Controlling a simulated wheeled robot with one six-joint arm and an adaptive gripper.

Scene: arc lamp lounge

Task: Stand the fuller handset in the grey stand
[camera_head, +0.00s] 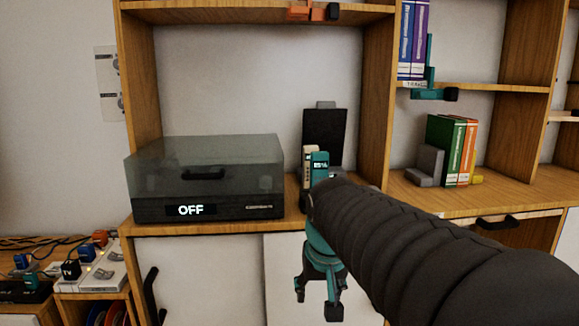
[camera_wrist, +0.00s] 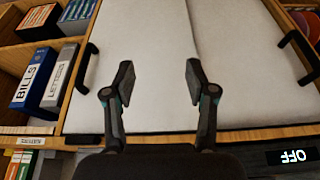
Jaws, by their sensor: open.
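A teal handset (camera_head: 320,158) stands upright on the wooden shelf, with a small display that seems to read 85%. A cream handset (camera_head: 309,158) stands close beside it on the left; I cannot read a charge on it. My arm hides their lower parts, so I cannot tell what they stand in. A grey L-shaped piece (camera_head: 429,162) stands against the books on the right; I cannot tell if it is the grey stand. My gripper (camera_head: 317,300) is low in front of the cabinet, below the handsets. In the wrist view it (camera_wrist: 160,82) is open and empty.
A dark box with a clear lid (camera_head: 203,172) and an OFF display is left of the handsets. A black upright panel (camera_head: 325,133) stands behind them. Books (camera_head: 452,150) stand to the right. The wrist view shows white doors (camera_wrist: 155,50) with dark handles (camera_wrist: 83,68).

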